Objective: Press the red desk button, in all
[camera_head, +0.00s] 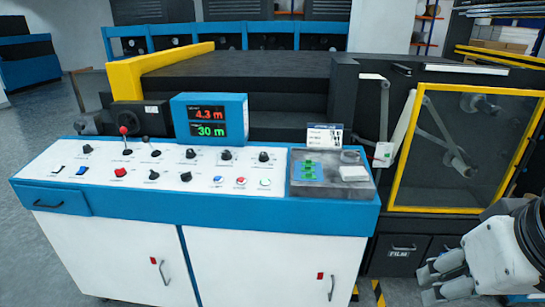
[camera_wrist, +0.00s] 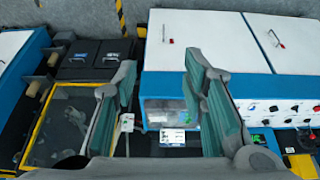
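The control desk (camera_head: 120,206) has a white sloped top and a blue front edge. A smaller round red button (camera_head: 241,181) sits right of centre, between a blue and a white one. A red-knobbed lever (camera_head: 124,131) stands near the back. My gripper (camera_head: 428,284) is at the lower right, clear of the desk and both buttons. In the wrist view my gripper (camera_wrist: 160,70) has its fingers wide apart with nothing between them. The desk shows there upside down, its small buttons too small to tell apart.
A display (camera_head: 209,120) reads 4.3 m and 30 m behind the controls. A yellow-framed machine door (camera_head: 396,165) is to the right. Black knobs surround the buttons.

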